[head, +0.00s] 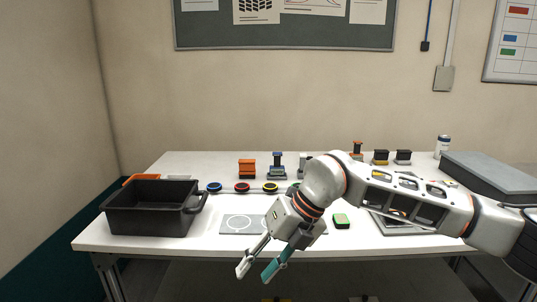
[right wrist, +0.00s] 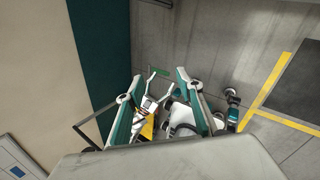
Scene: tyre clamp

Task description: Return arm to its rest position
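My right arm reaches in from the right in the head view, over the front of the white table (head: 100,240). Its gripper (head: 257,274) hangs at the table's front edge, pointing down and to the left. One fingertip is pale and the other teal. The fingers are spread apart with nothing between them. In the right wrist view the gripper (right wrist: 159,76) is also open, with the floor and parts of my own body behind it.
A black bin (head: 145,222) stands at the table's left. A grey mat with a white circle (head: 236,224) lies right of it, partly hidden by my arm.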

